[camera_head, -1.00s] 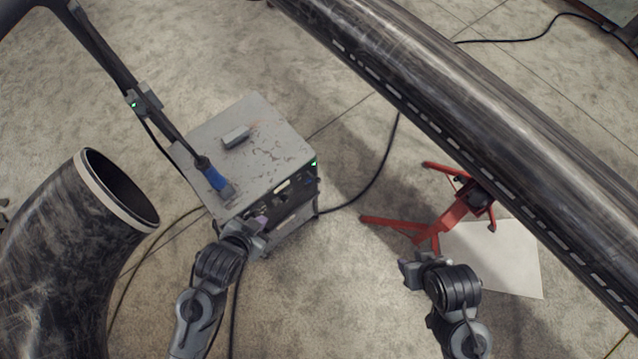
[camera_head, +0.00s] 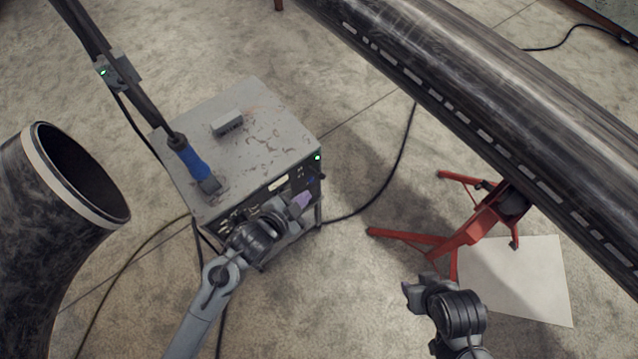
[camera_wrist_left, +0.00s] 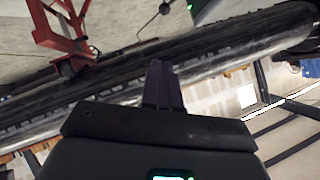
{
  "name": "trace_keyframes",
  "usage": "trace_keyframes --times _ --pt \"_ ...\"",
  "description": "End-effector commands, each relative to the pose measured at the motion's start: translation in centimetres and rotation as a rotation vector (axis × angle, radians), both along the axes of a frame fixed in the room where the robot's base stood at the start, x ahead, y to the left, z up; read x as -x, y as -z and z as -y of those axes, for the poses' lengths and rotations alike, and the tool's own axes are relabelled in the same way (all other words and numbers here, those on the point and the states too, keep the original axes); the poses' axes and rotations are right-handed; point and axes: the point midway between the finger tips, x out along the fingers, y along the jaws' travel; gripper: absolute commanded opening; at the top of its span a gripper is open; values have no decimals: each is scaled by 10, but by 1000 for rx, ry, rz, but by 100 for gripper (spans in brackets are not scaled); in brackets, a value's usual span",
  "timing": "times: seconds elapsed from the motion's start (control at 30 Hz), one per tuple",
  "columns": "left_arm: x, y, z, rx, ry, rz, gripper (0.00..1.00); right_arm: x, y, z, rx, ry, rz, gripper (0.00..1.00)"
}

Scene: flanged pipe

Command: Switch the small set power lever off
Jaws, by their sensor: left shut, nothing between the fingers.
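The grey power set (camera_head: 250,135) stands left of centre in the head view, its front panel (camera_head: 280,185) facing down and right. A green light shows near that panel's upper right corner. Small controls lie along the panel; I cannot tell which is the power lever. My left gripper (camera_head: 301,199) is in front of the panel's right half, purple fingertips close to it. Contact cannot be judged. The fingers are together and empty in the left wrist view (camera_wrist_left: 163,85). My right gripper (camera_head: 412,292) is low right of centre, away from the set; its fingers are unclear.
A blue-handled tool (camera_head: 190,160) and a small grey block (camera_head: 227,123) are on the set's top. A large flanged pipe (camera_head: 45,230) is at the left. A long dark pipe (camera_head: 480,80) crosses the upper right above a red stand (camera_head: 470,232). Cables run along the floor.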

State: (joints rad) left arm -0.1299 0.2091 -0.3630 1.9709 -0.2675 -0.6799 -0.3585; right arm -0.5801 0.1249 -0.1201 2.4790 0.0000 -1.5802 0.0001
Motion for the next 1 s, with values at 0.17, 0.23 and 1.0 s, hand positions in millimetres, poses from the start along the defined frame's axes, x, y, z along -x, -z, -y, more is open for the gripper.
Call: trace_keyframes --times 0.17,0.23,1.0 --pt "-1 0 0 -1 2 3 0 0 0 0 1 -1 1 43" --pt "-1 0 0 -1 1 1 0 0 0 0 1 -1 2 43" --pt "-61 40 37 1 0 0 0 -1 8 -2 -10 6 2 43"
